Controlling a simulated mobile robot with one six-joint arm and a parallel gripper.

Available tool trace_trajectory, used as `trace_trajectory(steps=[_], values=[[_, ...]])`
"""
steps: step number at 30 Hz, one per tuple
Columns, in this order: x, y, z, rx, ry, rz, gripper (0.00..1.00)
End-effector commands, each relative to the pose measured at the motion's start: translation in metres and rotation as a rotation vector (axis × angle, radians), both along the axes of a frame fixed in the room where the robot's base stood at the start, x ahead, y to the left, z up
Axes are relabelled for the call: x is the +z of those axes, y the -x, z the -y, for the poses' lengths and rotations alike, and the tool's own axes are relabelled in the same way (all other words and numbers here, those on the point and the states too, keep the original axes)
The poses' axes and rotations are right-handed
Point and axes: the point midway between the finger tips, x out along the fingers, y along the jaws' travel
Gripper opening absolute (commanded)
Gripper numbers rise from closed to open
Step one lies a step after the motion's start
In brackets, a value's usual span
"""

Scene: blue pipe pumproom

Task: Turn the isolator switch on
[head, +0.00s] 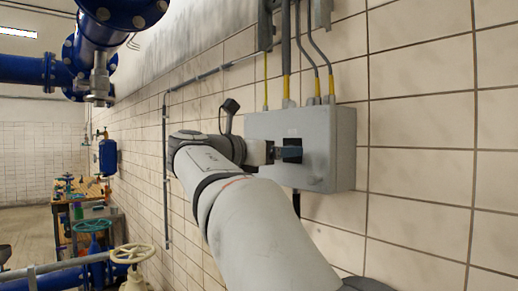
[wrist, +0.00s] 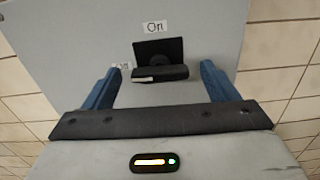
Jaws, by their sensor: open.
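The isolator switch is a black handle (wrist: 160,73) on a dark square plate (wrist: 158,48), on the front of a grey wall box (head: 335,130). The handle lies horizontal in the wrist view, with a white mark at its left end. An "On" label (wrist: 154,27) sits above the plate. A second label (wrist: 124,65) at the left is partly hidden by a finger. My gripper (wrist: 160,69) is open, its two blue fingers either side of the handle, with gaps visible. In the head view my gripper (head: 288,154) is at the box front and hides the handle.
Cables (head: 285,60) enter the box from above along the tiled wall (head: 420,120). Blue pipes (head: 95,40) hang at upper left. A cream handwheel valve (head: 133,254) and a cluttered bench (head: 85,215) stand at lower left, clear of my gripper.

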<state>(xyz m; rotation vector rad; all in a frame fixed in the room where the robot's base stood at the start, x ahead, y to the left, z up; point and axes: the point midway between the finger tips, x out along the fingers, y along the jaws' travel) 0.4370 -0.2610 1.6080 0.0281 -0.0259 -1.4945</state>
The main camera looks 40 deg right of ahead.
Motion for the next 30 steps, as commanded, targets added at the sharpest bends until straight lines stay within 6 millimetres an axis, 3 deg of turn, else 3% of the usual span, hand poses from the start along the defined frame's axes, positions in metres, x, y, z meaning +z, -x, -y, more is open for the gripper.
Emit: trace_trajectory(steps=[6, 22, 30], values=[[-0.0003, -0.0002, 0.0001, 0.001, 0.0, 0.0, 0.8], [-0.0001, -0.0003, -0.0006, 0.001, 0.0, 0.0, 0.37], [-0.0005, -0.0002, -0.0009, 0.001, -0.002, 0.024, 0.35]])
